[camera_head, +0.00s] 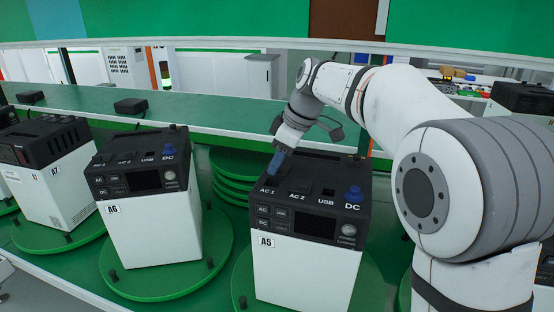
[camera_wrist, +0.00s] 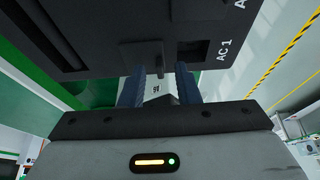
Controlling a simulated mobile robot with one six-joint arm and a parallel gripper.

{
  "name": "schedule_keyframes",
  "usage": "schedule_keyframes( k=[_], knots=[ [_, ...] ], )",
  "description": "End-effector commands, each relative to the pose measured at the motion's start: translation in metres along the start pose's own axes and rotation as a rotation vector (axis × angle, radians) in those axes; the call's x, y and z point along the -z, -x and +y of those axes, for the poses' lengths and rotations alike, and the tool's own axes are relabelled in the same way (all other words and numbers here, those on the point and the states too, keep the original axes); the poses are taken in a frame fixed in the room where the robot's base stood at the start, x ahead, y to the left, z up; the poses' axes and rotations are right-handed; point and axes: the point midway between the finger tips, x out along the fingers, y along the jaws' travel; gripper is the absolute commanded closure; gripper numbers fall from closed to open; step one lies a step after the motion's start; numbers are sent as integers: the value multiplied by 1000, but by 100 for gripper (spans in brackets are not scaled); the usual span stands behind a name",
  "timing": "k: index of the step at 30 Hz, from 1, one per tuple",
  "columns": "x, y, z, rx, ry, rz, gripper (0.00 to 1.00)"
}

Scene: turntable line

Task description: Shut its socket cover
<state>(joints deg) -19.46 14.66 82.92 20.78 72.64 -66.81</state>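The power station A5 (camera_head: 303,268) has a white body and a black top panel with AC 1, AC 2, USB and DC ports. My gripper (camera_head: 275,165) is over the AC 1 corner of that panel. In the wrist view my gripper (camera_wrist: 159,92) has its two blue fingers apart. A dark socket cover (camera_wrist: 143,53) stands beside the open AC 1 socket (camera_wrist: 193,52). A small dark tab on the cover side shows between the fingers; I cannot tell if they touch it. In the head view the cover is hidden or too small to tell.
Power stations A6 (camera_head: 152,235) and A7 (camera_head: 52,185) stand to the left on green turntables (camera_head: 165,288). A blue knob or plug (camera_head: 354,195) sits at A5's DC port. A green shelf (camera_head: 200,118) runs behind, with black boxes (camera_head: 131,106) on it.

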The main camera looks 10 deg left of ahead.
Motion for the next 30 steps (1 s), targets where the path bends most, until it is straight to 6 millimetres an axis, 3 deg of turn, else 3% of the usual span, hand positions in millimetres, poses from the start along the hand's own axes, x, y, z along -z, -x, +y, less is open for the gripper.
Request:
schedule_keyframes(
  k=[7,18,30],
  knots=[
    [0,-1,0,0,1,0,72],
    [1,-1,-1,0,2,0,100],
    [1,-1,-1,1,2,0,100]
  ],
)
